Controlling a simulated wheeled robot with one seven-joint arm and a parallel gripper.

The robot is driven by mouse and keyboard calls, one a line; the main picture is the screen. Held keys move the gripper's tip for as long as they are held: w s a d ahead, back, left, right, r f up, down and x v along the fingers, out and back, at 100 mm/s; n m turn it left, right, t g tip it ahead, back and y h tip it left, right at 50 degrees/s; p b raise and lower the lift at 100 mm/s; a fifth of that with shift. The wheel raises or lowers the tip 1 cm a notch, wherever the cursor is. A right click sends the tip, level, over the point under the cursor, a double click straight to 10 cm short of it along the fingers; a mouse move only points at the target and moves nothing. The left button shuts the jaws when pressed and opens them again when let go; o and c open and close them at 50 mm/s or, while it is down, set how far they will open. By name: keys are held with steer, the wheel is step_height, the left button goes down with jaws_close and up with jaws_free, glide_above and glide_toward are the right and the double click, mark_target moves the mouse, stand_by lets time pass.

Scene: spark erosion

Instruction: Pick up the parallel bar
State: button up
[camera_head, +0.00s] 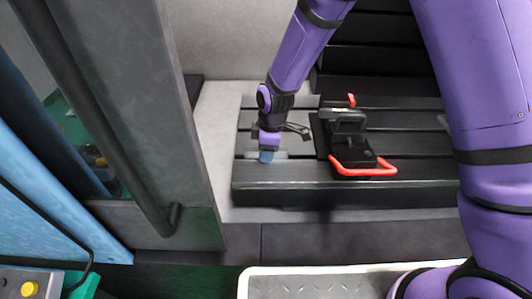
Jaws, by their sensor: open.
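The parallel bar appears to be the small light grey bar (281,155) lying flat on the dark slotted table (290,187), near its front left corner. My gripper (267,156) points down over the middle of this bar. Its bluish fingertips hide the bar's middle, and short ends show to the left and right. The gripper is open. I cannot tell whether the fingers touch the bar or straddle it.
A black vise-like fixture (350,145) with a red handle (365,172) stands just right of my gripper. A small dark clamp-like piece (297,130) lies between them. A grey door column (145,110) rises at the left.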

steer(key=shift+f, duration=0.25)
jaws_close()
steer(key=shift+r, duration=0.1)
